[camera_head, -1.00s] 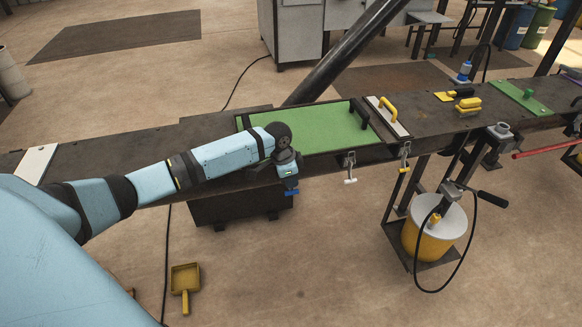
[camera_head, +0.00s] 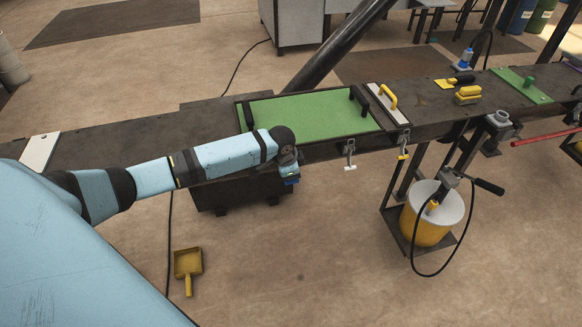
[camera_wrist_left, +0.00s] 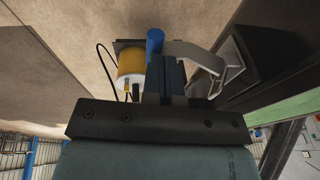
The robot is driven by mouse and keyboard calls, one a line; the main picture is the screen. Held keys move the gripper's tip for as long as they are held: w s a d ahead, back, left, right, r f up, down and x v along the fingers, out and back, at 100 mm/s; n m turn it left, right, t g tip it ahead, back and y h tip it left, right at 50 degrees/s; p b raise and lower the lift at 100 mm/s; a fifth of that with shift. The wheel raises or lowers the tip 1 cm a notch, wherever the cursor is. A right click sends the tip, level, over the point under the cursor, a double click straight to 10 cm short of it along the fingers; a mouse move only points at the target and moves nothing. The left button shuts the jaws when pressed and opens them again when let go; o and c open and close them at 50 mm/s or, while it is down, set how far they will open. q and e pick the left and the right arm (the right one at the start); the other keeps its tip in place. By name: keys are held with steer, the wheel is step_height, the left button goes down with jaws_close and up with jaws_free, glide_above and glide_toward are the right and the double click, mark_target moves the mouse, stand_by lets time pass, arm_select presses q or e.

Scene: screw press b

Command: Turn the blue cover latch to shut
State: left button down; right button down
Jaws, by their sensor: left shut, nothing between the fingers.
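The blue cover latch (camera_head: 292,181) hangs at the front edge of the bench below the green cover (camera_head: 310,116), partly hidden by my left wrist. In the left wrist view, its blue handle (camera_wrist_left: 155,42) stands just beyond my fingertips, and its bent metal arm (camera_wrist_left: 192,54) runs right to a bracket. My left gripper (camera_wrist_left: 165,72) is shut and empty, close beside the handle; whether it touches cannot be told. In the head view, my left gripper (camera_head: 289,172) is mostly hidden behind the wrist. My right gripper is not in view.
A white-handled latch (camera_head: 350,160) and a yellow-handled latch (camera_head: 403,150) hang along the same bench edge to the right. A yellow dustpan (camera_head: 188,263) lies on the floor.

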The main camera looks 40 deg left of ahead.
mark_target(291, 183)
arm_select(q)
steer(key=shift+s+d+f+t+y+p, duration=0.15)
steer(key=shift+f+t+y+p, duration=0.35)
steer(key=shift+t+y, duration=0.1)
steer(key=shift+f+m+t+y, duration=0.3)
steer(key=shift+f+t+y, duration=0.3)
steer(key=shift+f+y, duration=0.1)
steer(key=shift+f+t+y, duration=0.5)
steer(key=shift+f+y, duration=0.05)
steer(key=shift+y, duration=0.05)
steer(key=shift+w+a+f+t+y, duration=0.2)
steer(key=shift+f+t+y, duration=0.15)
steer(key=shift+t+y, duration=0.15)
steer(key=shift+w+a+f+t+y, duration=0.1)
steer(key=shift+a+f+t+y, duration=0.05)
steer(key=shift+f+t+y, duration=0.3)
steer(key=shift+w+a+f, duration=0.3)
steer(key=shift+a+f, duration=0.05)
steer(key=shift+a+f, duration=0.1)
steer(key=shift+w, duration=0.1)
